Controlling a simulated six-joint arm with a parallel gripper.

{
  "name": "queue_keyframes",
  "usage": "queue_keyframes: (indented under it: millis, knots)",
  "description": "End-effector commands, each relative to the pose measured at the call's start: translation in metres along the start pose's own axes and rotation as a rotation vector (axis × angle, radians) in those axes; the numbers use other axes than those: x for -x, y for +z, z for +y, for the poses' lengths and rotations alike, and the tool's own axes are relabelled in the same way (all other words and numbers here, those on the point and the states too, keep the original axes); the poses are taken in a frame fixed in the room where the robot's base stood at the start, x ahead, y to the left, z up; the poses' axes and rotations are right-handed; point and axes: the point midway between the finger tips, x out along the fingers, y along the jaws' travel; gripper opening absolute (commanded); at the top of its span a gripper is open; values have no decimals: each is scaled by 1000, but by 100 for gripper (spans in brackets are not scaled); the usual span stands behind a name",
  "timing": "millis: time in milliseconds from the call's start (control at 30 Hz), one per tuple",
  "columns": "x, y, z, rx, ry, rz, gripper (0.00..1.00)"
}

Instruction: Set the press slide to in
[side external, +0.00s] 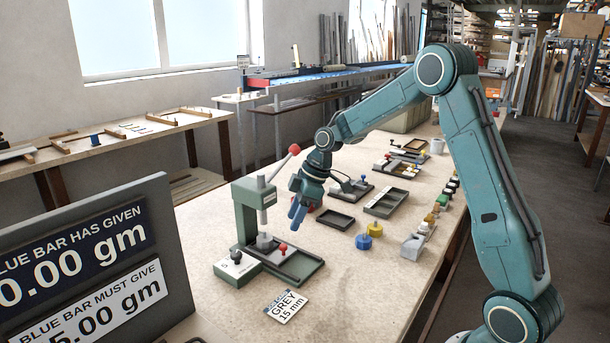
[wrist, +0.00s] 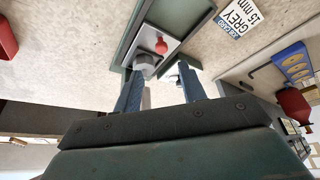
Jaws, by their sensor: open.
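The green press (side external: 243,215) stands on the near part of the bench, with a lever ending in a red ball (side external: 294,149). At its foot lies a dark-rimmed tray (side external: 305,272) holding the press slide, a grey plate with a red knob (side external: 283,247). The slide also shows in the wrist view, its red knob (wrist: 161,46) just beyond my fingertips. I cannot tell from these frames whether the slide is in or out. My gripper (side external: 297,212) is open and empty, pointing down above and apart from the knob. Its two blue fingers (wrist: 160,69) are spread below the knob in the wrist view.
A small box with a black knob (side external: 236,256) sits beside the press foot. A card reading GREY 15 mm (side external: 287,306) lies in front. Trays (side external: 335,219), blue and yellow knobbed pieces (side external: 375,229) and a sign board (side external: 90,262) stand around. Bare bench lies right of the press tray.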

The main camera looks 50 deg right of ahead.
Motion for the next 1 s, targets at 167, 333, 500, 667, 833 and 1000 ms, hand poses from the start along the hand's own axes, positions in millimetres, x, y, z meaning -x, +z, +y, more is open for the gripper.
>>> queue_keyframes:
  millis: [167, 333, 500, 667, 833, 1000]
  knots:
    - [31, 0, 1, 0, 4, 2, 41]
    - [52, 0, 1, -1, 3, 2, 41]
    - [61, 0, 0, 0, 1, 0, 41]
    - [64, 0, 0, 0, 1, 0, 41]
    - [63, 0, 0, 0, 1, 0, 41]
    - [66, -2, -2, -4, 4, -1, 41]
